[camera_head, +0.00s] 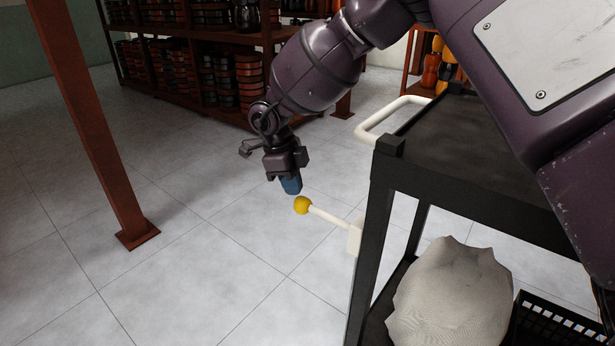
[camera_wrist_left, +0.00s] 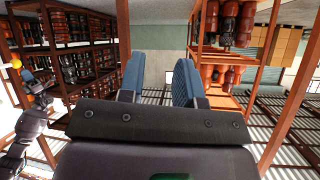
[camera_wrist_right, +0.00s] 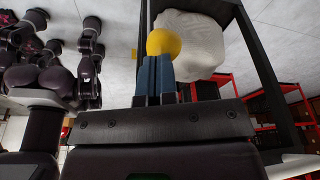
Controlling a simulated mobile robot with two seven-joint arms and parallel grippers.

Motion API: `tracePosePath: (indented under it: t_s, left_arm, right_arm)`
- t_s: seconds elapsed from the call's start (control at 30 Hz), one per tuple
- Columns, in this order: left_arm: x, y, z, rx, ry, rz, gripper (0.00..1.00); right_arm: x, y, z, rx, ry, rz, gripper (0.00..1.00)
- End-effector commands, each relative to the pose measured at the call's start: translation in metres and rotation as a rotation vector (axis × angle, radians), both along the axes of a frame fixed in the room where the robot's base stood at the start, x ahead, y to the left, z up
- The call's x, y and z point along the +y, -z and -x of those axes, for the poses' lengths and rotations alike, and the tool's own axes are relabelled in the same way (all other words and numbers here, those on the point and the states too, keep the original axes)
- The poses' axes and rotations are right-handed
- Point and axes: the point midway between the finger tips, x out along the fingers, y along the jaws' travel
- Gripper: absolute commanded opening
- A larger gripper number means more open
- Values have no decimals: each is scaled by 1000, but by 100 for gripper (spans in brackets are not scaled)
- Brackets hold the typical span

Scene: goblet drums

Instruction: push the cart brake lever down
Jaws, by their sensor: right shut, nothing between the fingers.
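The cart brake lever (camera_head: 328,217) is a white rod with a yellow ball knob (camera_head: 302,205). It joins a white block (camera_head: 355,238) on the leg of the black cart (camera_head: 371,230) and slopes up to the left. My right gripper (camera_head: 291,186) is shut and empty, its blue fingertips just above and left of the knob. In the right wrist view the knob (camera_wrist_right: 164,43) lies just past the fingertips (camera_wrist_right: 156,62); whether they touch I cannot tell. My left gripper (camera_wrist_left: 160,75) is open and empty in its wrist view, and out of the head view.
The cart has a cream handle (camera_head: 378,119) and a pale sack (camera_head: 452,298) beside a black basket (camera_head: 553,326) on its lower shelf. A rust-red post (camera_head: 95,130) stands at left. Drum shelves (camera_head: 190,70) line the back. The floor left of the lever is clear.

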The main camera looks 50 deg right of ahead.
Motion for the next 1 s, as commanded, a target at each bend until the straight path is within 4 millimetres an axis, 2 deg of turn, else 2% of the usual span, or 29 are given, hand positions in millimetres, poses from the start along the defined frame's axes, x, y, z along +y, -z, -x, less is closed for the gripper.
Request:
tracePosePath:
  t_s: [0.03, 0.3, 0.47, 0.7, 1.0]
  left_arm:
    - [4, 34, 24, 104, 3, -23, 43]
    - [3, 33, 24, 103, 2, -22, 43]
    - [4, 28, 20, 72, -4, -15, 43]
    - [11, -5, 1, -97, -34, 18, 43]
    - [8, -9, -2, -72, -23, 13, 43]
  right_arm:
    - [2, 6, -3, 7, 0, 1, 0]
    - [2, 5, -3, 8, 0, 0, 0]
    - [2, 6, -3, 8, 0, -1, 0]
    - [2, 5, -3, 7, 0, 0, 0]
    - [7, -63, -17, -8, 1, -2, 0]
